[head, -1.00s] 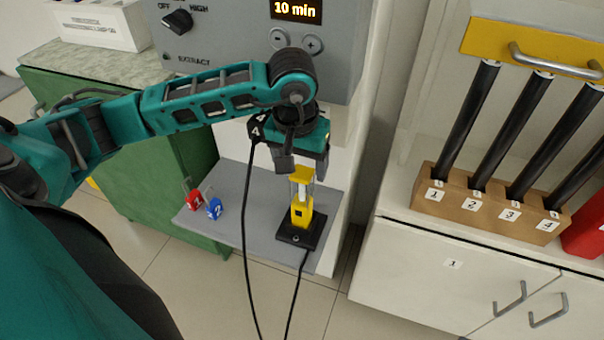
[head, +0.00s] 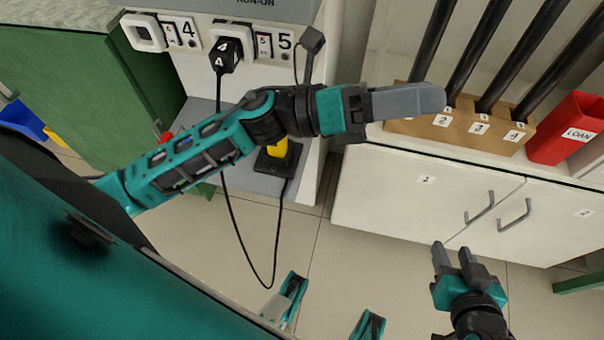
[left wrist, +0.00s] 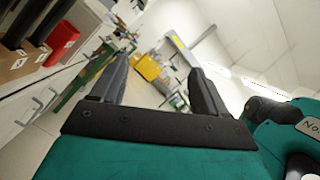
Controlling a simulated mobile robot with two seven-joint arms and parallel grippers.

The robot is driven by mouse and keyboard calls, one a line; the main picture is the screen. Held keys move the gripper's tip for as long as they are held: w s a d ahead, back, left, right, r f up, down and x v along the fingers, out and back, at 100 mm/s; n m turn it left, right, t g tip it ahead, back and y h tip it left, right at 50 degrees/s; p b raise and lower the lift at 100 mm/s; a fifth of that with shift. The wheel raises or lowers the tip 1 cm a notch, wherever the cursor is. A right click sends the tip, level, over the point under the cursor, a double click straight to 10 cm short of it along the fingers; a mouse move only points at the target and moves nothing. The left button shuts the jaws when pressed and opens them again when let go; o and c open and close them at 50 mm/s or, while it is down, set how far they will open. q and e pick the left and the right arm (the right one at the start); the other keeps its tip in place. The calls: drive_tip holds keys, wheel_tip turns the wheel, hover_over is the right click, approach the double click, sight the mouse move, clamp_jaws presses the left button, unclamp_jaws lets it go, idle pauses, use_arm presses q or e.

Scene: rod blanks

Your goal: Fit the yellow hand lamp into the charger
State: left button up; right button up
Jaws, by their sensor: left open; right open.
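The yellow hand lamp (head: 278,149) stands at the black charger (head: 273,167) on the grey shelf. My left forearm hides most of the lamp in the head view. I cannot tell how deep it sits in the charger. My left gripper (head: 425,100) is to the right of the lamp, in front of the wooden rack, pointing right. In the left wrist view its fingers (left wrist: 158,82) are apart with nothing between them. My right gripper (head: 455,252) is open and empty, low at the right, over the floor before the white cabinet.
A black plug (head: 227,55) sits in a wall socket, its cable hanging down. The wooden rack (head: 455,127) holds black rods, with a red LOAN box (head: 570,130) beside it. The white cabinet (head: 400,195) stands below. The floor (head: 330,270) in front is mostly clear.

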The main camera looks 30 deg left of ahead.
use_arm(q)
drive_tip(key=w+a+f+n+t+y, duration=0.2)
drive_tip(key=a+f+n+t+y, duration=0.4)
drive_tip(key=n, duration=0.8)
drive_tip(key=w+a+f+n+t+y, duration=0.25)
drive_tip(key=f+n+y, duration=0.5)
drive_tip(key=n, duration=0.65)
drive_tip(key=s+a+f+n+g+y, duration=0.4)
drive_tip(key=s+f+n+g, duration=0.2)
drive_tip(key=s+f+n, duration=0.45)
drive_tip(key=a+r+p, duration=0.1)
drive_tip(key=p, duration=0.3)
drive_tip(key=a+r+p, duration=0.1)
drive_tip(key=p, duration=0.3)
drive_tip(key=shift+a+r+n+t+y+p, duration=0.2)
drive_tip(key=shift+n+t+y+p, duration=0.05)
drive_tip(key=shift+y+p, duration=0.15)
use_arm(e)
drive_tip(key=shift+h, duration=0.5)
drive_tip(key=d+r, duration=0.1)
drive_tip(key=s+d+r, duration=0.1)
drive_tip(key=r, duration=0.1)
drive_tip(key=d+r, duration=0.1)
drive_tip(key=shift+s+r, duration=0.2)
drive_tip(key=shift+s, duration=0.1)
